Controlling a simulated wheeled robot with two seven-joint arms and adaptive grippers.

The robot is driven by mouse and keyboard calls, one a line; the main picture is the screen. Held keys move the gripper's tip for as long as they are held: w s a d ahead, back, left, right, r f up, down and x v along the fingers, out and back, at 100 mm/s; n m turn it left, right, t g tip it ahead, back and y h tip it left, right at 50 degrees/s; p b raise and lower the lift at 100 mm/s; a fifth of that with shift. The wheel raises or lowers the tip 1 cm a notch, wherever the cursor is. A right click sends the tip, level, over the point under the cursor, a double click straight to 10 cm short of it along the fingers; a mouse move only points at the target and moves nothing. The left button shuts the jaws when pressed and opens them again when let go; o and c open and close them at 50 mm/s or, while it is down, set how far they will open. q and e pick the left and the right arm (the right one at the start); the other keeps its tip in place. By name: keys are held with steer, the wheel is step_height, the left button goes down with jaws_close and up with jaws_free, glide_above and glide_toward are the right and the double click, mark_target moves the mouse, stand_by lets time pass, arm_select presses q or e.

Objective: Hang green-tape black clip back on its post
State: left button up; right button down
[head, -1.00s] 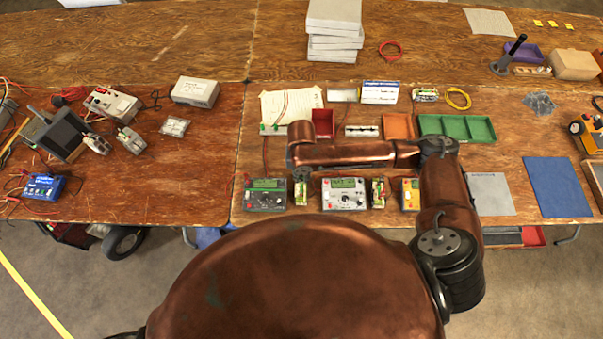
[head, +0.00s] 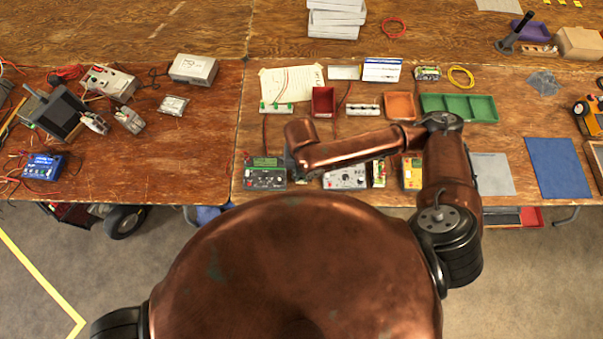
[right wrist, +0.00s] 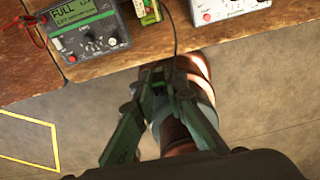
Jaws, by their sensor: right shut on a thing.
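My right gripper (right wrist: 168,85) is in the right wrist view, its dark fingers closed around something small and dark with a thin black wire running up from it. That fits the black clip, but green tape cannot be made out. The grip is just in front of the table's near edge, below a dark charger (right wrist: 85,28) with a lit green display. In the head view the same charger (head: 266,178) stands near the front edge, and my right wrist is just at its upper right. The clip's post cannot be made out. My left gripper is not in view.
A white charger (head: 345,178) and a yellow one (head: 412,173) stand further right along the edge. Behind are a red tray (head: 323,102), an orange tray (head: 400,105) and a green tray (head: 460,107). A blue mat (head: 558,168) lies at right.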

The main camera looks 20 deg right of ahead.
steer(key=shift+r+p, duration=0.1)
steer(key=shift+p, duration=0.2)
steer(key=w+a, duration=0.4)
steer(key=w, duration=1)
glide_above(282, 158)
steer(key=shift+w+f+b, duration=0.1)
steer(key=shift+f+b, duration=0.3)
steer(key=shift+f, duration=2)
steer(key=shift+f, duration=0.1)
steer(key=shift+f+b, duration=1.4)
steer(key=shift+f, duration=2)
steer(key=shift+p, duration=0.3)
steer(key=shift+f+p, duration=0.15)
steer(key=shift+p, duration=0.35)
